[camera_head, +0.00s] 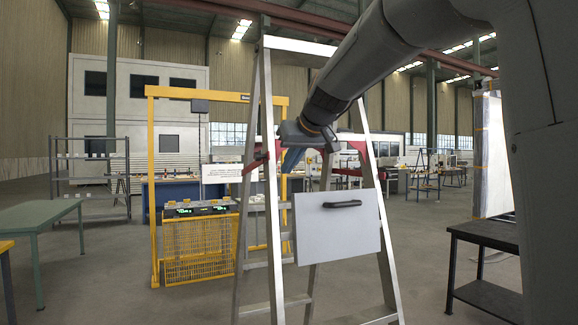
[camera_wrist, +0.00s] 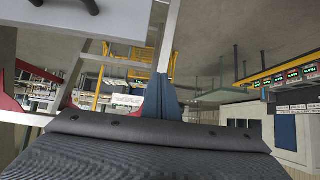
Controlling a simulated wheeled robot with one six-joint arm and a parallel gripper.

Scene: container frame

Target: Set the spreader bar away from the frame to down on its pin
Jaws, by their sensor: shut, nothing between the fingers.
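An aluminium stepladder (camera_head: 378,225) stands open in the middle of the head view. A red spreader piece (camera_head: 256,163) sits at its left rail, sloping. Another red spreader bar (camera_head: 365,152) shows at the right rail, partly behind my arm. I cannot tell whether either rests on a pin. My gripper (camera_head: 290,160) is at mid-height between the rails, just right of the left red piece, with its blue fingers together and empty. In the wrist view the blue fingers (camera_wrist: 160,90) are closed, apart from the red parts (camera_wrist: 8,95) at the left.
A white panel (camera_head: 338,228) with a black handle hangs on the ladder's front, below my gripper. A yellow gantry (camera_head: 153,200) with a mesh guard stands behind left. A green table (camera_head: 35,214) is at left, a black table (camera_head: 485,235) at right.

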